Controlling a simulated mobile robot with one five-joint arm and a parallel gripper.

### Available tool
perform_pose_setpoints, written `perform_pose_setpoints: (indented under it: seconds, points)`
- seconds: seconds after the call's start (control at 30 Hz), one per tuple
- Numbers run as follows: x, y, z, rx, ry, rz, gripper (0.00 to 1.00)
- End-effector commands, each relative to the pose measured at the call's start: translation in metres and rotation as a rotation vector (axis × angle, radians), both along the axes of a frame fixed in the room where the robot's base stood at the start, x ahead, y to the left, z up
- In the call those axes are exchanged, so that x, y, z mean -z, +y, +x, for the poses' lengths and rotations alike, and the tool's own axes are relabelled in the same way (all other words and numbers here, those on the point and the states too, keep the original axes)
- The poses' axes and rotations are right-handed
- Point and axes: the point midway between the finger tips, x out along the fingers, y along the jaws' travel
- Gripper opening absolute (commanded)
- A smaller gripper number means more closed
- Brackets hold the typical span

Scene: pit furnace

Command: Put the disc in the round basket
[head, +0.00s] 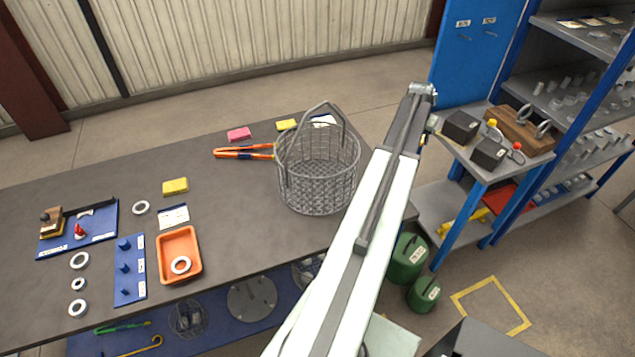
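The round wire basket (318,208) stands upright on the dark table top, its handle raised; it looks empty. A flat grey round disc (250,303) lies on the blue lower shelf under the table, partly hidden by the table edge. Several pale flat rings are on the table, among them one (141,208) near the middle left and one (181,265) in the orange tray. I cannot tell which round piece is the task's disc. My arm reaches up past the basket's right side. Its end (421,90) is beyond the table's right edge; the fingers cannot be made out.
The orange tray (164,258), a blue peg board (130,285) and a blue mat (62,247) occupy the table's left. Orange-handled tongs (243,152) lie beside the basket. A blue-framed bench (475,170) with dark blocks stands at right. Green canisters (408,260) stand below.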

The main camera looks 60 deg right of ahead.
Motion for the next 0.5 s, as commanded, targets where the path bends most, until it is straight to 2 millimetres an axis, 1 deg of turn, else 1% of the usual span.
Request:
perform_pose_setpoints:
  seconds: [0.03,0.17,0.2,0.27,0.3,0.37,0.4,0.5]
  points:
    - [-0.008,0.019,0.018,-0.090,-0.002,0.000,0.00]
    - [-0.019,0.060,0.070,-0.388,-0.002,0.000,0.00]
    - [-0.022,0.075,0.087,-0.491,-0.003,0.001,0.00]
    - [-0.028,0.098,0.113,-0.651,-0.004,0.001,0.00]
    - [-0.031,0.113,0.129,-0.756,-0.005,-0.001,0.00]
    - [-0.036,0.134,0.151,-0.903,-0.005,-0.001,0.00]
    - [-0.030,0.148,0.164,-0.995,-0.006,0.000,0.00]
    - [-0.028,0.177,0.190,-1.191,-0.006,-0.001,0.00]
